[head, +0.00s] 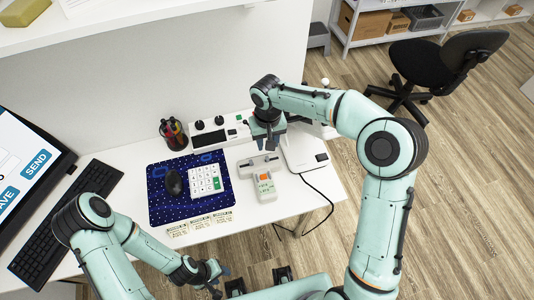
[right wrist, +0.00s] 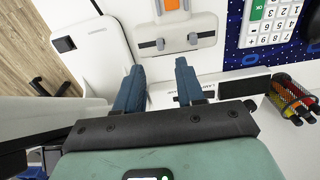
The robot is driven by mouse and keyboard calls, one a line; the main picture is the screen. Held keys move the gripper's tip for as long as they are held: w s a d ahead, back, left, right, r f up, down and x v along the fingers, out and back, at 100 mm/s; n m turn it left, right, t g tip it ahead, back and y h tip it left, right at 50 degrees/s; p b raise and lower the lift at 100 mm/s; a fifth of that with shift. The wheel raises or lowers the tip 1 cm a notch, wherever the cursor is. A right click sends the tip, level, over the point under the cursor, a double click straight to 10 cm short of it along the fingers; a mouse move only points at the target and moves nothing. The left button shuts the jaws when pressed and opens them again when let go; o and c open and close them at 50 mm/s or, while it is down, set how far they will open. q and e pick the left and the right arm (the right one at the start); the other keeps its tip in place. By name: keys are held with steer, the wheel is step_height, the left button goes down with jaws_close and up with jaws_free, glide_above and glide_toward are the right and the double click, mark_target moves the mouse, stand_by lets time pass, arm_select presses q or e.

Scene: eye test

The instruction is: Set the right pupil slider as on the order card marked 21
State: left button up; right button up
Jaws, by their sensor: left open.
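A pale handheld meter (head: 267,190) with an orange display lies on the white table. Its wide head carries two small grey sliders (right wrist: 160,43) (right wrist: 192,38) in the right wrist view; I cannot tell which is the right pupil slider. Three order cards (head: 200,223) lie along the table's front edge, their print too small to read. My right gripper (head: 268,145) is above the table behind the meter's head. In the right wrist view its fingers (right wrist: 160,80) are apart with nothing between them. My left gripper (head: 219,280) is open and empty in front of the table.
A blue mat (head: 158,211) holds a mouse and a white keypad (head: 206,182). A pen cup (head: 173,134) and a long white device with black knobs (head: 208,138) stand behind. A flat white device (head: 301,152) with a cable lies right of the meter. A keyboard and monitor are left.

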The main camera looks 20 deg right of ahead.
mark_target(267, 158)
steer(key=f, duration=0.9)
steer(key=shift+w+f, duration=0.1)
steer(key=shift+w, duration=0.1)
jaws_close()
stand_by(1.0)
